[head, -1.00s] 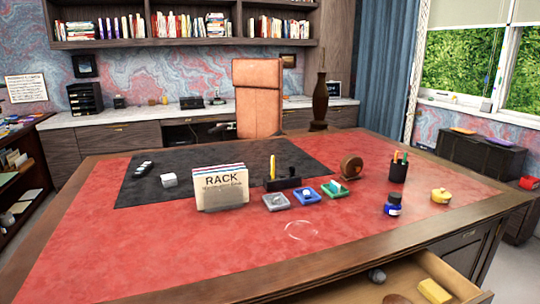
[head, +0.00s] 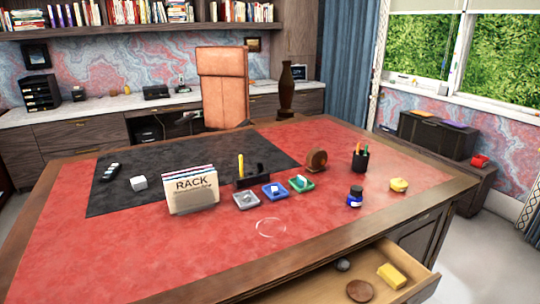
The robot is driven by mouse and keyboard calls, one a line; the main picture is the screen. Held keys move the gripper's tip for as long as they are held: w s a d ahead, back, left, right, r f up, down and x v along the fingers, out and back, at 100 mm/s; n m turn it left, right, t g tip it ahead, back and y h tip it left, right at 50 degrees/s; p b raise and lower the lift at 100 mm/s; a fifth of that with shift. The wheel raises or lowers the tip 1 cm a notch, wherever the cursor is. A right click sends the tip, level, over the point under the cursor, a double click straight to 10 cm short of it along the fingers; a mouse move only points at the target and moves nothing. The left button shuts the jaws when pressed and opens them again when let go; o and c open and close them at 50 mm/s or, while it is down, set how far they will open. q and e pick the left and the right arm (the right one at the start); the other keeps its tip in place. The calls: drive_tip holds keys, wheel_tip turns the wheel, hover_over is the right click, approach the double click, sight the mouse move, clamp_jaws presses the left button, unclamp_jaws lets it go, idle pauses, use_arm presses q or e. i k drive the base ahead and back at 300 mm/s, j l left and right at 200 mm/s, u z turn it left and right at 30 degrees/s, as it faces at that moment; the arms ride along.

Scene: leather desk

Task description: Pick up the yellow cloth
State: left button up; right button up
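A yellow block-like one (head: 392,276) lies in the open drawer (head: 424,288) at the lower right. I cannot tell for sure from their looks which is the cloth. Neither of my grippers shows in this view.
The desk (head: 100,245) carries a card rack (head: 191,191), small coloured trays, a pen cup (head: 360,158) and a round wooden thing (head: 316,161). A brown disc (head: 360,291) and a grey ball (head: 343,264) share the drawer. The front left of the desk top is clear.

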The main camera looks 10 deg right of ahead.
sight(392, 276)
drive_tip(key=z, duration=1.15)
